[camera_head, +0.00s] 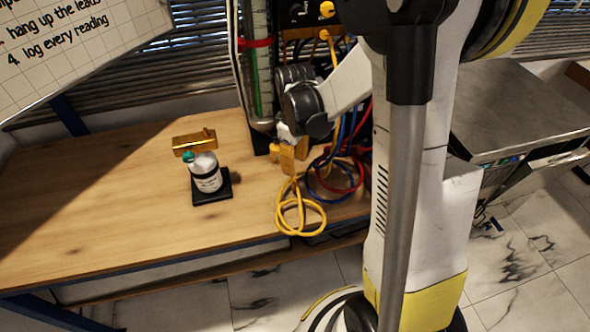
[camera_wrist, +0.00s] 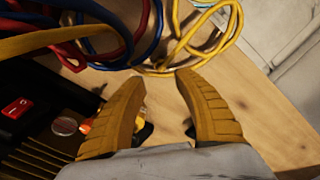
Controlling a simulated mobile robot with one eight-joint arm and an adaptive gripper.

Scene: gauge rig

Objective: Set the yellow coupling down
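My gripper (camera_wrist: 160,80) has two ribbed yellow fingers, apart, with bare wood showing between them and nothing visibly held. In the head view my gripper (camera_head: 290,158) points down over the right part of the bench, beside the rig and above a looped yellow hose (camera_head: 300,215). The hose (camera_wrist: 195,48) also shows just past the fingertips in the wrist view. I cannot pick out a yellow coupling for certain; the hose's upper end is hidden by the gripper. A gold-yellow block (camera_head: 195,142) shows at a white jar farther left, well away from my gripper.
The white jar (camera_head: 206,177) stands on a black pad (camera_head: 212,198). Red and blue hoses (camera_head: 338,175) crowd the gripper's right side. The gauge rig's glass tube (camera_head: 259,65) rises behind. The wooden bench (camera_head: 100,210) is clear at left and front.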

